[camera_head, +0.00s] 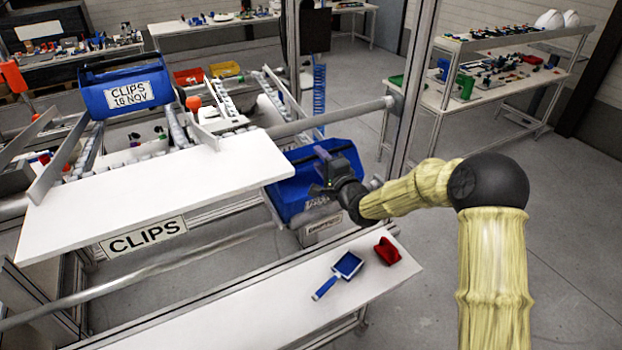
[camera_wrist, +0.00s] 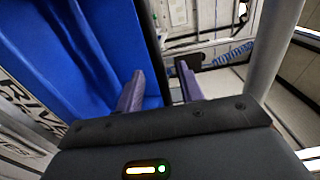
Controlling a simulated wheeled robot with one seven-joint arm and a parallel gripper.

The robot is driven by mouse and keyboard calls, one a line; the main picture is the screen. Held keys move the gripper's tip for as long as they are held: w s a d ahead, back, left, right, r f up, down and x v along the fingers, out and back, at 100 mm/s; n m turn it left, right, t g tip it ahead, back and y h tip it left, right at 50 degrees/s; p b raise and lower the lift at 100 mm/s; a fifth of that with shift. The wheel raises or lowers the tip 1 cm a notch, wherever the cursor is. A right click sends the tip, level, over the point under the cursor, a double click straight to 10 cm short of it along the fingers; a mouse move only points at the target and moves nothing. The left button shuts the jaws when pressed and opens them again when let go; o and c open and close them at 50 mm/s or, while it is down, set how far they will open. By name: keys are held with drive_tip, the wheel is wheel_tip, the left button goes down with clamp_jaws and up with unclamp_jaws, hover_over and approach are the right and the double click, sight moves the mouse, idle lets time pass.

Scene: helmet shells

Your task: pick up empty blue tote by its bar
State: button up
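A blue tote (camera_head: 288,190) sits below and right of the white shelf board, near the centre of the head view. Its label is too small to read there. In the wrist view the blue interior (camera_wrist: 60,50) fills the upper left, and the part in sight looks empty. My gripper (camera_head: 322,165) is at the tote's right rim. In the wrist view my gripper (camera_wrist: 160,88) has its two fingers apart, the left one over the blue inside and the right one past the dark edge. I cannot tell whether either finger touches. The tote's bar is not clearly visible.
Another blue tote (camera_head: 125,88), labelled CLIPS 16 NOV, stands on the rack at upper left. A white shelf board (camera_head: 150,190) is left of my gripper. A blue dustpan-like tool (camera_head: 347,266) and a red item (camera_head: 387,250) lie on the front bench. A metal post (camera_head: 412,90) rises behind my arm.

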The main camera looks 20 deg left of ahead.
clamp_jaws()
drive_tip(key=shift+r, duration=0.15)
idle(0.4)
drive_tip(key=r+b+v, duration=0.3)
drive_tip(key=b+v, duration=0.4)
drive_tip(key=v, duration=1.1)
drive_tip(key=shift+r+b, duration=0.15)
drive_tip(key=shift+b, duration=0.2)
